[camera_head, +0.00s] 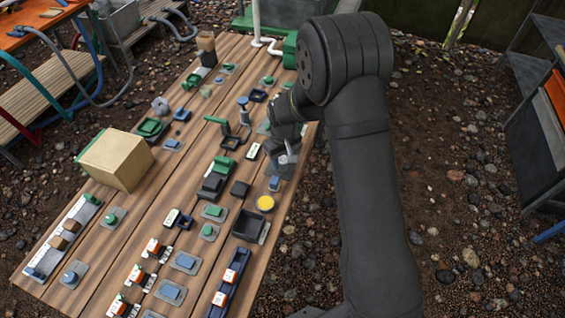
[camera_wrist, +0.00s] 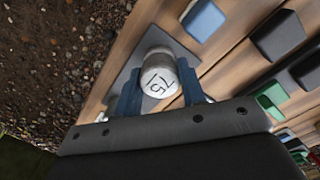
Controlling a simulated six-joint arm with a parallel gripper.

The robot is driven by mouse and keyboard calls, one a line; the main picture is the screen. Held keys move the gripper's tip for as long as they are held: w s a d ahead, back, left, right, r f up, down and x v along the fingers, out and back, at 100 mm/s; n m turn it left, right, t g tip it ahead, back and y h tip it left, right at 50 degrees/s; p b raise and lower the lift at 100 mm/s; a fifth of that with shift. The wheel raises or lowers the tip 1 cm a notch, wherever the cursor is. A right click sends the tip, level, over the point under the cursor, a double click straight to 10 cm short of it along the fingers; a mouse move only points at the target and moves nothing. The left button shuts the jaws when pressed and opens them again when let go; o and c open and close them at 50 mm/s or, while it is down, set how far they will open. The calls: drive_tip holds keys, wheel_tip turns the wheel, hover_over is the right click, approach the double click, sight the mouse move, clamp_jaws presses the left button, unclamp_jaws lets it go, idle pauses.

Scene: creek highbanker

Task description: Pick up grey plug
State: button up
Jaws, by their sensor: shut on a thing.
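The grey plug (camera_wrist: 158,70) is a pale, rounded cylinder with the number 75 on its top. In the wrist view it sits between the two blue fingers of my gripper (camera_wrist: 160,95), which is shut on it. A flat grey pad (camera_wrist: 135,82) lies under the plug; I cannot tell whether the plug touches it. In the head view my gripper (camera_head: 287,160) is over the right edge of the wooden table, and the plug is mostly hidden by the gripper and arm.
The wooden table (camera_head: 150,215) is crowded with small blue, green and dark parts on pads. A blue block (camera_wrist: 204,19) and a dark block (camera_wrist: 279,35) are near the plug. A cardboard box (camera_head: 118,160) stands at left. Gravel surrounds the table.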

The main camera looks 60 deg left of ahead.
drive_tip(key=r, duration=0.3)
drive_tip(key=shift+w+d, duration=0.4)
drive_tip(key=w+d+r, duration=0.6)
drive_tip(key=w+d, duration=0.1)
drive_tip(key=shift+w+r, duration=0.15)
drive_tip(key=shift+w, duration=0.2)
drive_tip(key=shift+d, duration=0.1)
drive_tip(key=n, duration=0.3)
approach(286, 160)
drive_tip(key=a+f, duration=0.2)
drive_tip(key=a, duration=0.7)
drive_tip(key=s+a+f+n, duration=0.1)
drive_tip(key=s+a+n, duration=0.2)
drive_tip(key=s+a, duration=0.9)
drive_tip(key=shift+d+f, duration=0.2)
drive_tip(key=shift+f, duration=2.05)
drive_tip(key=shift+f, duration=0.2)
drive_tip(key=shift+s+f, duration=0.1)
drive_tip(key=shift+f, duration=0.45)
